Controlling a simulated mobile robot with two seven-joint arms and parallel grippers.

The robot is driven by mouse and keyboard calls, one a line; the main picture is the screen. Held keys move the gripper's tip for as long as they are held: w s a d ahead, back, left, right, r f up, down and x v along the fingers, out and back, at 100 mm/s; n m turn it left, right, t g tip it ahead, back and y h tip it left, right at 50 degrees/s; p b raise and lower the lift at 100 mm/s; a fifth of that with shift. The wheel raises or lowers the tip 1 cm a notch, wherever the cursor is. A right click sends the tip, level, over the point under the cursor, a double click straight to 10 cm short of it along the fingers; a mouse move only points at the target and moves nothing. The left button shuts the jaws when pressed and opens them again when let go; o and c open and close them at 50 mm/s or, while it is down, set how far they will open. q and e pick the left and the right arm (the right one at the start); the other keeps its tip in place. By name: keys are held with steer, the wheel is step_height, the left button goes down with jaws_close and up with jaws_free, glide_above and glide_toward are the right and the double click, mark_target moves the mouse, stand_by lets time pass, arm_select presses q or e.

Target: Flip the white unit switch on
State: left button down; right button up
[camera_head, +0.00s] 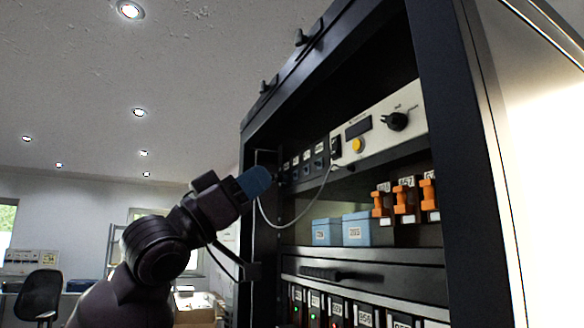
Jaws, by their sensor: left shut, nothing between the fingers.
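The white unit (379,142) is mounted in the upper part of a black rack. Its front carries a dark display, a yellow button (357,146) and a black knob (396,121). A small black part that may be the switch (336,146) sits at its left end; its position is too small to read. My left gripper (264,177) has blue fingers, is shut and empty, and points at the rack's left side. It is left of and a little lower than the white unit. It appears close to the dark modules, but I cannot tell if it touches. My right gripper is out of view.
Dark labelled modules (304,163) stand left of the white unit. A pale cable (291,223) loops below them. Blue boxes (356,229) and orange-handled parts (404,198) fill the shelf below. The rack's black frame (455,150) borders the opening on the right.

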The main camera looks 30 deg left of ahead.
mark_target(333, 149)
arm_select(q)
steer(key=p+x, duration=0.1)
steer(key=x, duration=0.2)
steer(key=f+p+x, duration=0.1)
steer(key=x, duration=0.3)
steer(key=w+p+x, duration=0.1)
steer(key=x, duration=0.3)
steer(key=shift+w+d+f+p, duration=0.15)
steer(key=shift+d+p, duration=0.15)
steer(key=shift+d, duration=0.2)
steer(key=shift+w+d, duration=0.15)
steer(key=shift+w, duration=0.15)
steer(key=shift+w+d, duration=0.15)
steer(key=shift+w, duration=0.1)
steer(key=shift+f, duration=0.1)
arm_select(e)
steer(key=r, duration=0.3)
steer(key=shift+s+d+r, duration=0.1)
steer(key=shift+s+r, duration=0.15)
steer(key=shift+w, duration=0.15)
